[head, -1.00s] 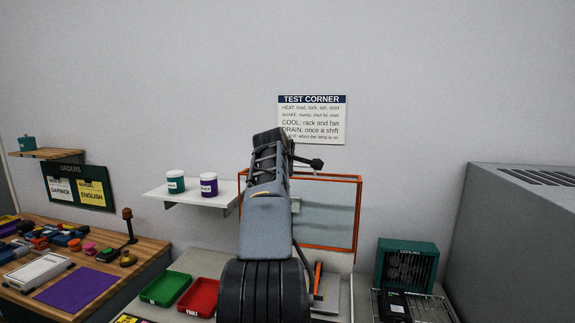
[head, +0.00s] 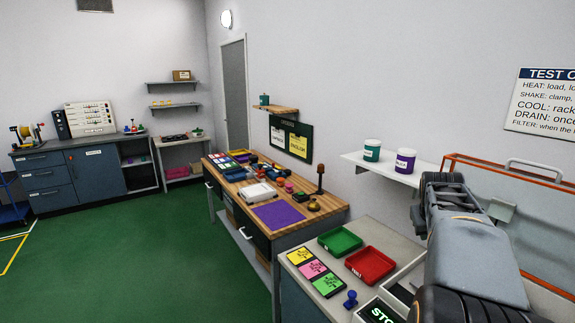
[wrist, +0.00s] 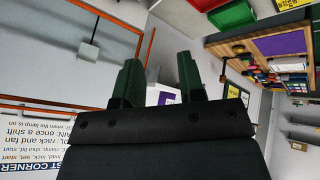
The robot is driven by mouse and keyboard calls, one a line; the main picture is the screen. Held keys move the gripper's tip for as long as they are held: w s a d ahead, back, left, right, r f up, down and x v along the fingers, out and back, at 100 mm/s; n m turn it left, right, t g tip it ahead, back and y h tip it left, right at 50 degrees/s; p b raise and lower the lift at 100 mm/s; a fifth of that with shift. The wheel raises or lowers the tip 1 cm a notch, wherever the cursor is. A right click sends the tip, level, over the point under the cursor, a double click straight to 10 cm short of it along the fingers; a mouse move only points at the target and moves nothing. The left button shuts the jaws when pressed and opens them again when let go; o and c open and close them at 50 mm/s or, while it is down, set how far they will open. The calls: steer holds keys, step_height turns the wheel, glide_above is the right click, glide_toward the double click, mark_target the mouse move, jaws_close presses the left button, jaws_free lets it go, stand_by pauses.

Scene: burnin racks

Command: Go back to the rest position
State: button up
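My gripper (wrist: 160,80) shows in the wrist view with its two dark green fingers apart. Nothing is held between them. A bit of white and purple, perhaps a jar on the wall shelf, shows in the background past the gap. In the head view my arm is folded up at the lower right, and its gripper cannot be made out there.
An orange-framed clear panel (head: 545,190) stands right behind my arm. The wall shelf (head: 385,168) holds a teal jar (head: 371,150) and a purple jar (head: 404,161). Below lie a green tray (head: 340,241) and a red tray (head: 370,264). The green floor (head: 150,250) is open at left.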

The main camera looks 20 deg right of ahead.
steer(key=s+a+f+n+y, duration=0.1)
steer(key=s+a+f, duration=0.1)
steer(key=a, duration=0.9)
steer(key=s+a+f+n+y, duration=0.2)
steer(key=a+f, duration=0.2)
steer(key=a, duration=0.7)
steer(key=s+a+f+n+t+y, duration=0.1)
steer(key=s+a+f+y, duration=0.1)
steer(key=a, duration=0.9)
step_height(320, 180, down, 2)
steer(key=shift+s+a+f+n, duration=0.1)
steer(key=shift+s+a+n, duration=0.1)
steer(key=shift+s+n, duration=0.25)
